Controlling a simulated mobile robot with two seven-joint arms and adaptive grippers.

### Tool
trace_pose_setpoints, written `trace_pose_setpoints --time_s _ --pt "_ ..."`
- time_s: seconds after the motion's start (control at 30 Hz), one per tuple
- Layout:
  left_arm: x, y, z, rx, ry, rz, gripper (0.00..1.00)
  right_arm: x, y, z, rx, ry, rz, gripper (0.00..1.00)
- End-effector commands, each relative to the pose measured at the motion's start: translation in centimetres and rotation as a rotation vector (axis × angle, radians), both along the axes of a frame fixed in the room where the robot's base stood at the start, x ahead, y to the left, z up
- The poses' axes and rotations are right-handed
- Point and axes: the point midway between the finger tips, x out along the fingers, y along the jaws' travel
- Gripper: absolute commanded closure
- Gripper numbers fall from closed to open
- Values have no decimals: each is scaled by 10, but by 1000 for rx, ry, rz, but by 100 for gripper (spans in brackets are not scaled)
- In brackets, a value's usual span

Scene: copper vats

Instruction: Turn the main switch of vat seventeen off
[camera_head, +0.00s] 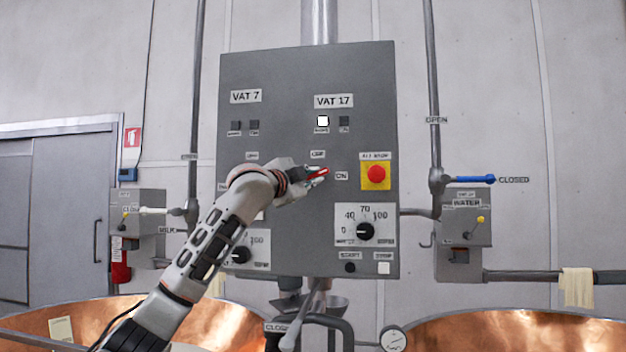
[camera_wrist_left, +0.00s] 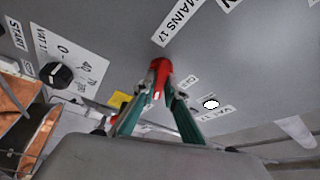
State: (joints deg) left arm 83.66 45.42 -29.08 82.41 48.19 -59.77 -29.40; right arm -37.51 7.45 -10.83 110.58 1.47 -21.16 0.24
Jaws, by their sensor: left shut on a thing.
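The grey control panel (camera_head: 285,150) carries a VAT 17 label (camera_head: 333,101) on its right half. Below it is the red handle of the mains switch (camera_head: 319,173), also in the left wrist view (camera_wrist_left: 160,69). The handle points right and slightly up, nearer the ON label (camera_head: 341,176) than the OFF label (camera_head: 318,154) above it. My left gripper (camera_head: 312,178) is shut on this handle; its fingertips (camera_wrist_left: 158,88) close around it in the wrist view. The hand hides part of the switch. One VAT 17 lamp (camera_head: 322,121) is lit white; the other (camera_head: 344,122) is dark. My right gripper is out of view.
A yellow-backed red stop button (camera_head: 376,175) sits right of the switch, with a dial (camera_head: 365,231) below. VAT 7 controls (camera_head: 245,97) are on the left half, partly behind my arm. A blue valve lever (camera_head: 475,179) stands at the right; copper vats (camera_head: 510,330) lie below.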

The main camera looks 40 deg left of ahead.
Motion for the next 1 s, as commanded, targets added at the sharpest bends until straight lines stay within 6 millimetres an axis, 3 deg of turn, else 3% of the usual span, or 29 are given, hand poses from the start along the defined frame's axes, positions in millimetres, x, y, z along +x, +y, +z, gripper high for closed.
trace_pose_setpoints --time_s 0.37,1.0 --pt "2 -3 -6 -325 -154 -3 100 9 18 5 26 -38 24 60" --pt "4 -6 -6 -847 -402 -2 100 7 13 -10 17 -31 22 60"
